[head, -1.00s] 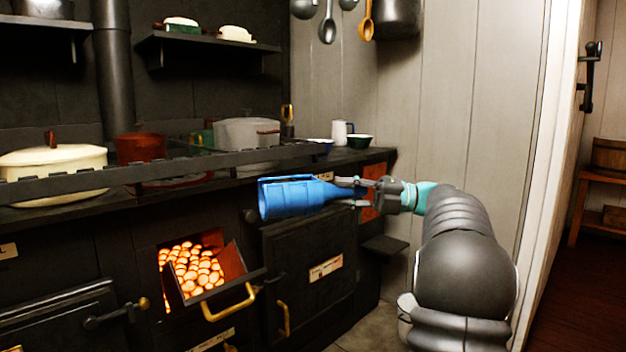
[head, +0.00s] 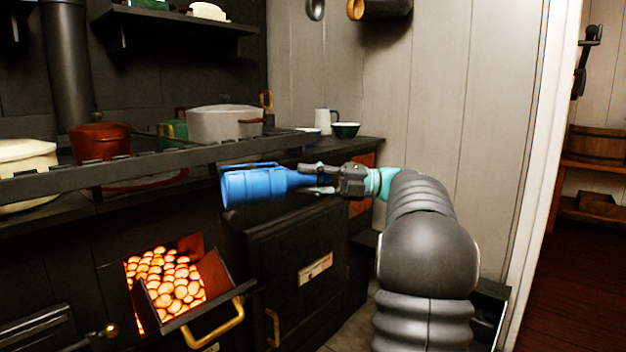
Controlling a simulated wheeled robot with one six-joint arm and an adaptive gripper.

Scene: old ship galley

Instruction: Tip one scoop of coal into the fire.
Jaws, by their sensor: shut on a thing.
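The blue scoop (head: 252,187) is held out in front of the stove, its wide end to the left. My gripper (head: 322,180) is shut on the scoop's narrow right end. Whether coal lies in the scoop cannot be seen from this side. The fire (head: 165,280) shows as a heap of glowing orange lumps in an open, tilted hatch (head: 215,283) with a brass handle, low on the stove front. The scoop is above and to the right of the fire, apart from it.
The stove's front rail (head: 120,184) runs just behind the scoop. A red pot (head: 100,143), a grey pot (head: 224,124) and a cream pot (head: 25,172) stand on the stove top. A closed oven door (head: 300,265) is below the scoop. The space before the hatch looks clear.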

